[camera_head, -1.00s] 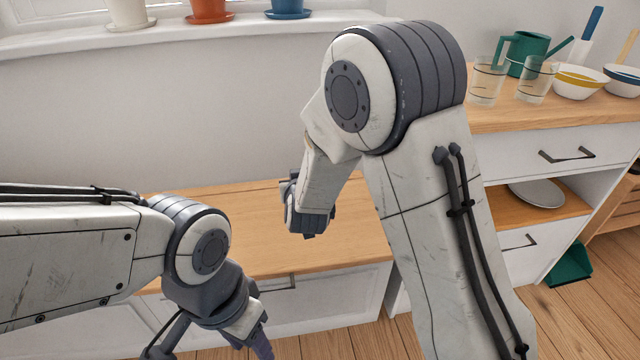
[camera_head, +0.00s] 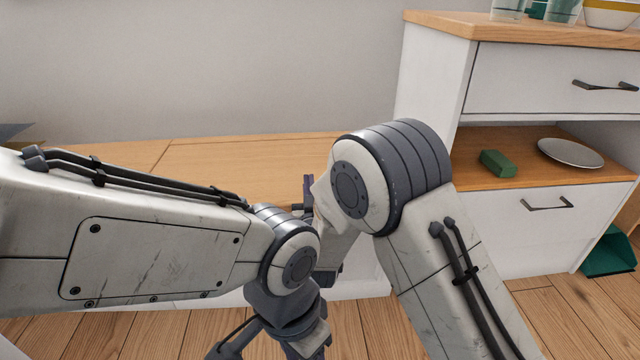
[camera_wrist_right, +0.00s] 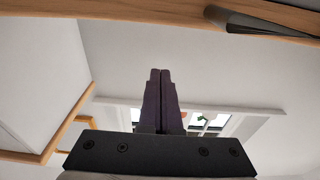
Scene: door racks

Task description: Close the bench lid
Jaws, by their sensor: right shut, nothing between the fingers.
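The bench has a light wooden top (camera_head: 225,165) along the wall in the head view. Its lid appears to lie flat, with a seam across the left part; my arms cover the front and right of it. My right gripper (camera_head: 307,188) is partly hidden behind its own arm, over or near the bench's right part; I cannot tell whether it touches. In the right wrist view its two dark fingers (camera_wrist_right: 161,75) are pressed together with nothing between them. My left gripper (camera_head: 318,350) is low at the bottom edge, in front of the bench, its fingers mostly out of sight.
A white cabinet (camera_head: 435,85) with drawers stands right of the bench. Its open shelf holds a green block (camera_head: 497,163) and a plate (camera_head: 570,153). A green dustpan-like object (camera_head: 608,255) is on the wooden floor (camera_head: 560,310). The wall behind the bench is bare.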

